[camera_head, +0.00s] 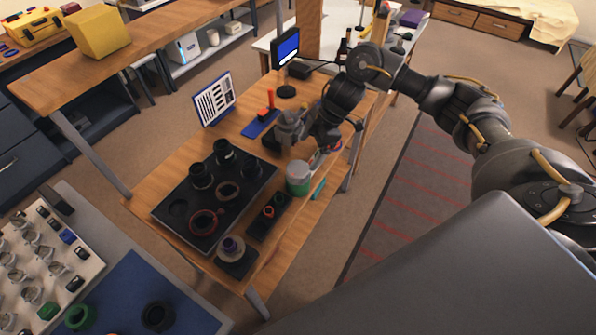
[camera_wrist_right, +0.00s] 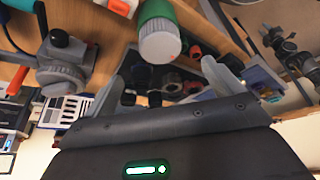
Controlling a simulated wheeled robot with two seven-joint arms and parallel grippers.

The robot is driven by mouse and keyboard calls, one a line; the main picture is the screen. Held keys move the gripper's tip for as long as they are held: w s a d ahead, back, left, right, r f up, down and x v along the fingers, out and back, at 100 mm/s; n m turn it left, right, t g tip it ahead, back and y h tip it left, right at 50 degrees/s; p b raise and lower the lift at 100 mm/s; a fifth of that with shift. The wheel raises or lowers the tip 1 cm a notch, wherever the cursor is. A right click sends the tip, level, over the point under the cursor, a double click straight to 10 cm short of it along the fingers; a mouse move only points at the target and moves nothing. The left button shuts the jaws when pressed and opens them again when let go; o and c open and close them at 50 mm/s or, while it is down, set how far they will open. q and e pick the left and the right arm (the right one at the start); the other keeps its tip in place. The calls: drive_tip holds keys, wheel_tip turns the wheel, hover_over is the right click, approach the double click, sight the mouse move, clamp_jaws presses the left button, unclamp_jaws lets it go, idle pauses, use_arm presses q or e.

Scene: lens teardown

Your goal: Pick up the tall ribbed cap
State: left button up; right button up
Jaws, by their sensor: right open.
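Several black cylindrical lens parts stand in a black tray (camera_head: 190,243) on the wooden table; the upright ones are a left cylinder (camera_head: 200,176), a back cylinder (camera_head: 223,150) and a right cylinder (camera_head: 250,168). My right gripper (camera_head: 326,143) is above the table's right side, beyond the tray. In the right wrist view its fingers (camera_wrist_right: 172,68) are apart with nothing gripped; dark parts show small behind them. My left gripper is not in view.
A green jar with a pale lid (camera_head: 298,178) stands close to my right gripper; it also shows in the right wrist view (camera_wrist_right: 160,35). A grey device (camera_head: 288,128) stands left of the gripper. A small dark tray (camera_head: 262,228) lies right of the lens tray.

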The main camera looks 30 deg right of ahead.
sight(299, 168)
drive_tip(key=x, duration=0.4)
drive_tip(key=shift+d+f, duration=0.2)
drive_tip(key=shift+f, duration=0.2)
drive_tip(key=shift+a+f+p, duration=0.25)
drive_tip(key=shift+p, duration=0.05)
drive_tip(key=p+x, duration=0.1)
drive_tip(key=x, duration=0.2)
drive_tip(key=shift+a+f, duration=0.25)
drive_tip(key=shift+f, duration=0.05)
drive_tip(key=shift+w+a+f, duration=0.15)
drive_tip(key=shift+f, duration=0.25)
drive_tip(key=c, duration=1)
drive_tip(key=shift+c, duration=0.2)
